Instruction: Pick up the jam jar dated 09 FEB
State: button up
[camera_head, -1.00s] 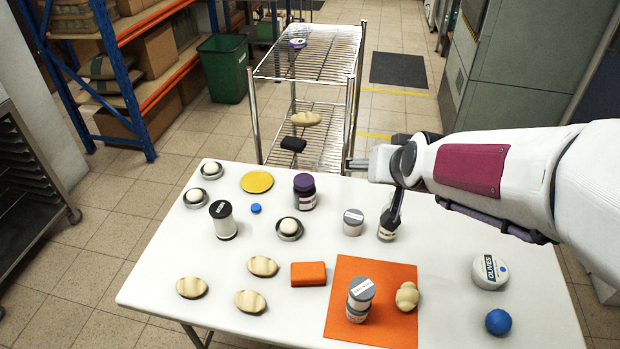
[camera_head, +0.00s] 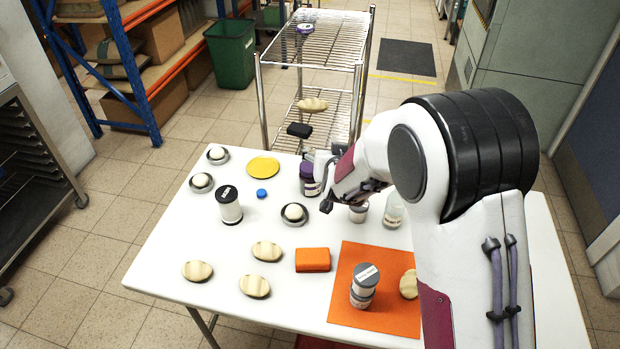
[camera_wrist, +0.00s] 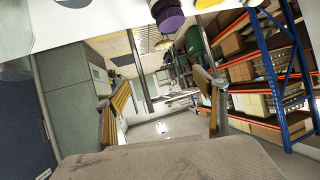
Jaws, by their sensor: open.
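No date can be read on any jar label, so I cannot tell which is 09 FEB. A purple-lidded jar (camera_head: 307,172) stands at the table's back, partly behind my gripper (camera_head: 324,184); its lid shows at the top of the wrist view (camera_wrist: 169,18). A grey-lidded jar (camera_head: 358,214) and a pale jar (camera_head: 393,212) stand right of it, partly covered by my arm. A black-lidded jar (camera_head: 230,208) stands left. Grey-lidded jars, seemingly stacked (camera_head: 363,288), stand on the orange mat (camera_head: 345,318). My gripper's fingers are apart and empty in the wrist view (camera_wrist: 162,100).
The white table (camera_head: 185,245) also holds small bowls with white balls (camera_head: 293,213), a yellow disc (camera_head: 263,167), an orange block (camera_head: 312,260) and several beige ovals (camera_head: 267,251). A wire rack (camera_head: 315,50) stands behind. My arm hides the table's right part.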

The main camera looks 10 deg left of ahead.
aim_at(310, 181)
jog(key=a+f, duration=0.2)
jog(key=f, duration=0.2)
jog(key=w+a+f+t, duration=0.1)
jog(key=a+f, duration=0.1)
jog(key=f, duration=0.3)
jog(key=a+f+t, duration=0.1)
jog(key=a+f, duration=0.1)
jog(key=f, duration=0.2)
jog(key=shift+w+a+f+h, duration=0.15)
jog(key=shift+a+f+h, duration=0.05)
jog(key=shift+a+h, duration=0.1)
jog(key=shift+x, duration=1.3)
jog(key=shift+w+d+f, duration=0.1)
jog(key=shift+d, duration=0.05)
jog(key=shift+w+f, duration=0.45)
jog(key=shift+w, duration=0.2)
jog(key=shift+w+f, duration=0.45)
jog(key=shift+w, duration=0.2)
jog(key=shift+x, duration=0.95)
